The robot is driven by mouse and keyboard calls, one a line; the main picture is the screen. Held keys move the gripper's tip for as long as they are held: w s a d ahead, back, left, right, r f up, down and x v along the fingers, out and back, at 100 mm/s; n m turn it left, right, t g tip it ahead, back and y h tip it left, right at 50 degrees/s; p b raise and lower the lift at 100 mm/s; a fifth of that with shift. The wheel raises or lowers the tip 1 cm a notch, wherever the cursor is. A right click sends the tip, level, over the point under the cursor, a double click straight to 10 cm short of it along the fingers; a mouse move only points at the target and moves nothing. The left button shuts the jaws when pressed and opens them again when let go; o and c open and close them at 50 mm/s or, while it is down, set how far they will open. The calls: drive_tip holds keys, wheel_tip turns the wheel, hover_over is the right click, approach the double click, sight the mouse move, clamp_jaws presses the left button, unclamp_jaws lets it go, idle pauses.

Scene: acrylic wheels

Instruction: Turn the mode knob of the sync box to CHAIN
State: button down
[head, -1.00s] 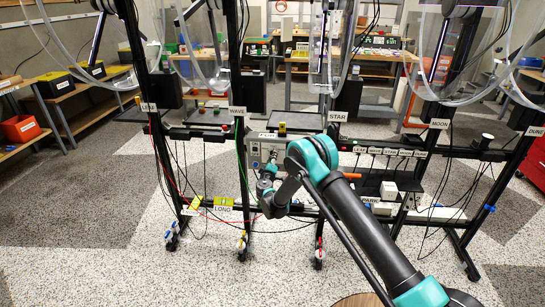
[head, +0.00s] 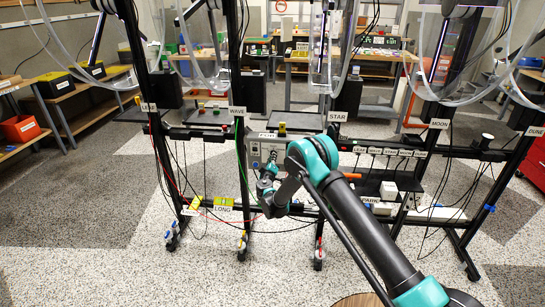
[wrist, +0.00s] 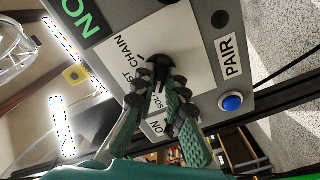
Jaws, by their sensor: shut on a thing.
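The sync box (head: 254,151) is a grey box on the rack, in front of my arm in the head view. In the wrist view its white panel (wrist: 195,62) fills the upper middle, tilted. The black mode knob (wrist: 159,62) sits on this panel, with the word CHAIN to its upper left and SOLO below, partly covered. My gripper (wrist: 160,82) is shut on the knob, one finger on each side. The fingers cover much of the knob, so I cannot tell where it points. In the head view my gripper (head: 271,163) is small at the box front.
A blue button (wrist: 231,102) lies right of the knob, near the PAIR label (wrist: 229,57). Dark rack posts (head: 241,190) and hanging cables surround the box. Speckled floor (head: 120,275) is open in front.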

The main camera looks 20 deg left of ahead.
drive_tip(key=m, duration=0.3)
drive_tip(key=shift+m, duration=2.3)
drive_tip(key=m, duration=0.4)
drive_tip(key=shift+m, duration=0.3)
